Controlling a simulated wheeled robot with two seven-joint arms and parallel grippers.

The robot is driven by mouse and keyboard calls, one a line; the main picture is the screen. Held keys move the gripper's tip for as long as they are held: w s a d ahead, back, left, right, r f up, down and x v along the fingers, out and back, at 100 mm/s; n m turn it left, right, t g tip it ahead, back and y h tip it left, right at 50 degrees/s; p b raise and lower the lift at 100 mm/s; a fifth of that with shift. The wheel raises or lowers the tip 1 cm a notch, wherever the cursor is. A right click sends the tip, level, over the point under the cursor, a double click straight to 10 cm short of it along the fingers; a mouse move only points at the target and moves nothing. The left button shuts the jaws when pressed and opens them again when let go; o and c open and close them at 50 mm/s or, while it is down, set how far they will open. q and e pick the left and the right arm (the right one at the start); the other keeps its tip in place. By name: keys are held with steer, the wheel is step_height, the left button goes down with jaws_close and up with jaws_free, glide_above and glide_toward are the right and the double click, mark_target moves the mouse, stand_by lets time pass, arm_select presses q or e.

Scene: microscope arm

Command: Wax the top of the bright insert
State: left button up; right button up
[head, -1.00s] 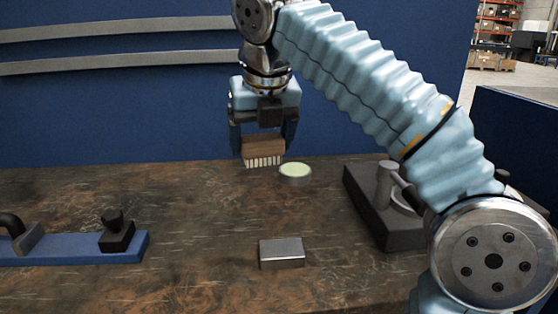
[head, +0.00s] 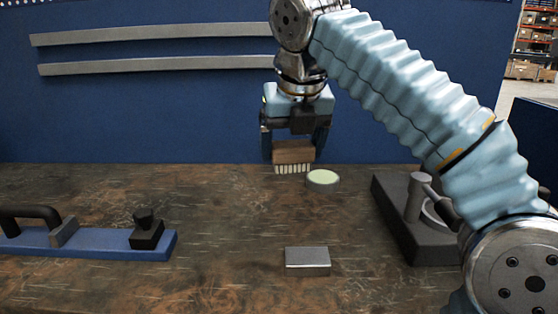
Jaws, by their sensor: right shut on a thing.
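My right gripper (head: 294,150) hangs down at the back of the bench and is shut on a brush with a brown wooden block (head: 293,152) and pale bristles pointing down. A small round dish with pale green contents (head: 322,178) stands just right of the bristles. A silver metal block (head: 307,260), likely the bright insert, lies alone on the bench nearer to me; its top faces up and is uncovered. The brush is well behind it and apart from it. My left gripper is not in view.
A blue bar (head: 90,243) with a dark handle and a black knobbed clamp (head: 146,231) lies at the left. A dark fixture (head: 405,220) with a grey post stands at the right. The bench (head: 220,240) around the silver block is clear.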

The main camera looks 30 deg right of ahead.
steer(key=shift+w, duration=0.1)
steer(key=w+d+f+m+h, duration=0.1)
steer(key=w+d+f+m, duration=0.1)
steer(key=d, duration=0.3)
steer(key=w+d+f+m+g, duration=0.1)
steer(key=w+d+f+m, duration=0.1)
steer(key=w+d+m, duration=0.2)
steer(key=w+d+f+m+g+h, duration=0.1)
steer(key=w+d+f+m, duration=0.1)
steer(key=d, duration=0.4)
steer(key=shift+w+d+f+m+h, duration=0.15)
steer(key=shift+w+f+m, duration=0.05)
steer(key=shift+w, duration=0.2)
steer(key=shift+w+d+f+m+h, duration=0.1)
steer(key=shift+w+f+m+h, duration=0.1)
steer(key=shift+w, duration=0.2)
steer(key=shift+d+f, duration=0.15)
steer(key=shift+f, duration=1.25)
steer(key=shift+f, duration=0.6)
steer(key=shift+r, duration=0.15)
